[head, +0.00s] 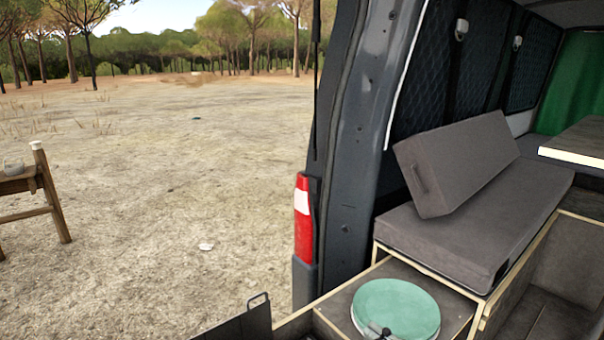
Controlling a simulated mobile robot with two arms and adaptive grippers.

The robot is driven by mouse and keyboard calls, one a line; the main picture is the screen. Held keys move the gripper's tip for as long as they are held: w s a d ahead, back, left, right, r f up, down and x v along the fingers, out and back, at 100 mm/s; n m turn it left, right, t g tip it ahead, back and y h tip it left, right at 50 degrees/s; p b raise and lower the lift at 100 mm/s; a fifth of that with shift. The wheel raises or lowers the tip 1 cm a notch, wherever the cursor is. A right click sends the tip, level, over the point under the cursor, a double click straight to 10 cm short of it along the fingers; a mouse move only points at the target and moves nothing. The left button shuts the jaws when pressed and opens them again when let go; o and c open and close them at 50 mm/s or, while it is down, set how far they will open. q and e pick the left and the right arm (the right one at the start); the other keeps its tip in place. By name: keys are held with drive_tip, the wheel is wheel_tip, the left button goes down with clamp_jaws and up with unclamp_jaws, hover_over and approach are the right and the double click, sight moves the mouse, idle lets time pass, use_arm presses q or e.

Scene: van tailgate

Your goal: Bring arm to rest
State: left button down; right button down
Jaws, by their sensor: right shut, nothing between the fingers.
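The rest of the right arm is out of the picture. My left gripper is not in view. The plate lies on a grey-topped wooden unit (336,305) at the back of the van.
The van's rear pillar with a red and white tail light (303,210) stands left of the unit. A grey bench cushion (455,232) with a tilted cushion (458,163) lies behind. A dark panel (238,325) with a handle is at the bottom. A wooden stool (37,190) stands left on open ground.

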drive_tip(key=w+d+f+m+t+h, duration=0.2)
drive_tip(key=d+m+t+h, duration=0.3)
drive_tip(key=d+m+h, duration=0.6)
drive_tip(key=s+d+f+m+g+h, duration=0.3)
drive_tip(key=s+f+g+h, duration=0.25)
drive_tip(key=f, duration=0.45)
drive_tip(key=s+a+f+n+g+y, duration=0.1)
drive_tip(key=s+a+f+g, duration=0.2)
drive_tip(key=s+f+g, duration=0.45)
drive_tip(key=s+a+f+n+g+y, duration=0.2)
drive_tip(key=s+a+f, duration=0.2)
drive_tip(key=s, duration=0.7)
wheel_tip(320, 180, down, 29)
drive_tip(key=s+g+b, duration=0.2)
drive_tip(key=s+d+f+b, duration=0.2)
drive_tip(key=s+d+f, duration=0.1)
drive_tip(key=s+f, duration=1.4)
drive_tip(key=shift+f+g, duration=0.4)
drive_tip(key=shift+f, duration=0.2)
